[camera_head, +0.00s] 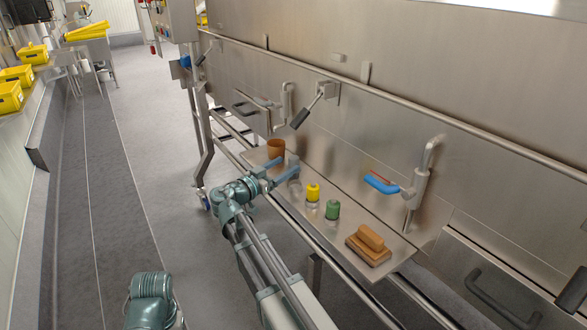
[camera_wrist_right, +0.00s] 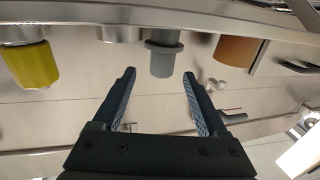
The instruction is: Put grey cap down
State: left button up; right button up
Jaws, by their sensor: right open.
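The grey cap (camera_wrist_right: 165,58) is in the right wrist view, where the scene appears upside down. It rests on the metal shelf (camera_head: 340,218), between a bare metal jar (camera_wrist_right: 120,33) and a brown cup (camera_wrist_right: 237,50). In the head view I cannot make the cap out clearly near the fingers. My right gripper (camera_head: 289,164) is open, with its fingers pointing toward the shelf. In the wrist view the cap shows between the two fingertips, apart from both. My left gripper is out of view.
The brown cup (camera_head: 276,149) stands at the shelf's far end. A yellow-capped jar (camera_head: 313,193), a green-capped jar (camera_head: 332,210) and a wooden brush (camera_head: 369,243) stand nearer. A rail runs along the shelf's front.

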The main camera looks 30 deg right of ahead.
aim_at(290, 164)
jog(key=shift+d, duration=0.1)
jog(key=x, duration=0.5)
jog(key=shift+w+f, duration=0.2)
jog(key=shift+f, duration=0.05)
grip_shut()
